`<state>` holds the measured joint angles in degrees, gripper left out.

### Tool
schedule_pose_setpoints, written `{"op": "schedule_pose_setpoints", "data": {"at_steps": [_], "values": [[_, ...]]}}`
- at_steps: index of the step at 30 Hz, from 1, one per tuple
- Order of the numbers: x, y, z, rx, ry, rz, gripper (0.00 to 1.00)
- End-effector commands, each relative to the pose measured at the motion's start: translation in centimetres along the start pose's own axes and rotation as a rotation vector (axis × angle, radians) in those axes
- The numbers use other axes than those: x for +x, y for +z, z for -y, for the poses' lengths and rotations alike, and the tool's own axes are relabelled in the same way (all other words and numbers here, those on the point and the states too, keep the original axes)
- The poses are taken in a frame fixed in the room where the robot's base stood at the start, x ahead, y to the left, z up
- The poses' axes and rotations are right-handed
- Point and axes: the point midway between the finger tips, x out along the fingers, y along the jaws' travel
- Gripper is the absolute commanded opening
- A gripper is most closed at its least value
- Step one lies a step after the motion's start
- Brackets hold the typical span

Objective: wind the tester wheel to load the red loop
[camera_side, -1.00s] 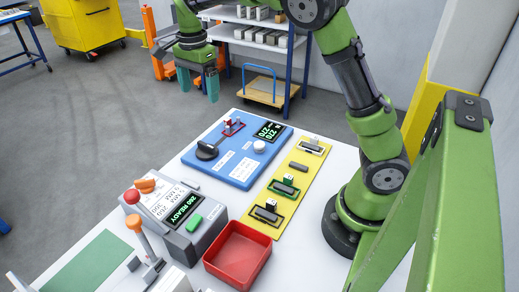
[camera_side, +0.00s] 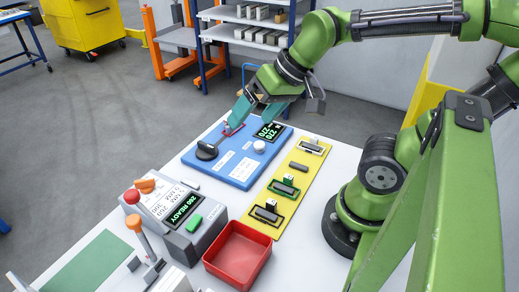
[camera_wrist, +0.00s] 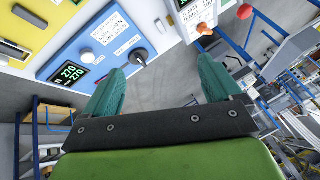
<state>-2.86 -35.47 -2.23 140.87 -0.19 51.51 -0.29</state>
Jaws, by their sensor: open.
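The blue tester board (camera_side: 238,172) lies on the white table. Its dark wheel (camera_side: 206,152), with a crank bar, sits at the board's left corner; it also shows in the wrist view (camera_wrist: 138,57). My gripper (camera_side: 248,121) has teal fingers, spread apart and empty, tilted down over the far part of the board near the loop. Whether a finger touches the loop cannot be told.
The board also has a display (camera_side: 269,132) reading 270 and a white knob (camera_side: 259,146). A yellow strip with small parts (camera_side: 278,218), a red tray (camera_side: 212,262) and a grey unit with a READY screen (camera_side: 182,209) stand nearby. A shelf (camera_side: 237,43) is behind the table.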

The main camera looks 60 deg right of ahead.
Motion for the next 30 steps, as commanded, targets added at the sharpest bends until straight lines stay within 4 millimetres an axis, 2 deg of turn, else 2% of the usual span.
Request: {"op": "schedule_pose_setpoints", "data": {"at_steps": [3, 6, 19, 22, 25, 29, 30], "values": [[-1.1, 0.9, -0.1, -0.011, -0.006, -0.054, 0.92], [-1.8, 0.7, -0.1, -0.012, -0.011, -0.087, 0.92], [-2.0, 0.5, -0.1, -0.004, -0.011, -0.093, 0.92], [-1.8, 0.6, -0.1, -0.005, -0.009, -0.084, 0.78], [-0.8, 0.7, -0.3, 0.002, 0.004, -0.041, 0.62], [0.8, -1.4, -0.1, 0.016, 0.034, 0.032, 0.42], [1.4, -2.4, 0.0, 0.015, 0.048, 0.062, 0.40]]}}
